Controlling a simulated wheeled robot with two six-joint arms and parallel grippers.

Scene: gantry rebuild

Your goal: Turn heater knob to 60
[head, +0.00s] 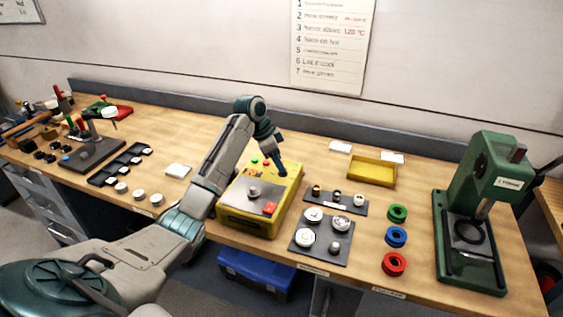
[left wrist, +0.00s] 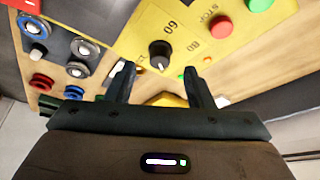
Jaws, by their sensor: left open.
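The heater is a yellow box (head: 232,221) on the bench in the head view. The left wrist view shows its yellow panel (left wrist: 140,35) with a black knob (left wrist: 160,52). Printed numbers 60 and 80 stand near the knob. A pale mark shows at the knob's lower edge; I cannot tell which number it indicates. My left gripper (left wrist: 158,77) is open, its two fingers spread to either side of the knob's line, apparently short of it. In the head view my left gripper (head: 282,171) is at the box's far right side, and the knob cannot be made out there. My right gripper is out of view.
A red button (left wrist: 220,25) and a green button (left wrist: 259,4) sit on the panel near the knob. Right of the box are dark trays of parts (head: 325,262), a yellow tray (head: 371,171), coloured rings (head: 396,237) and a green press (head: 478,190).

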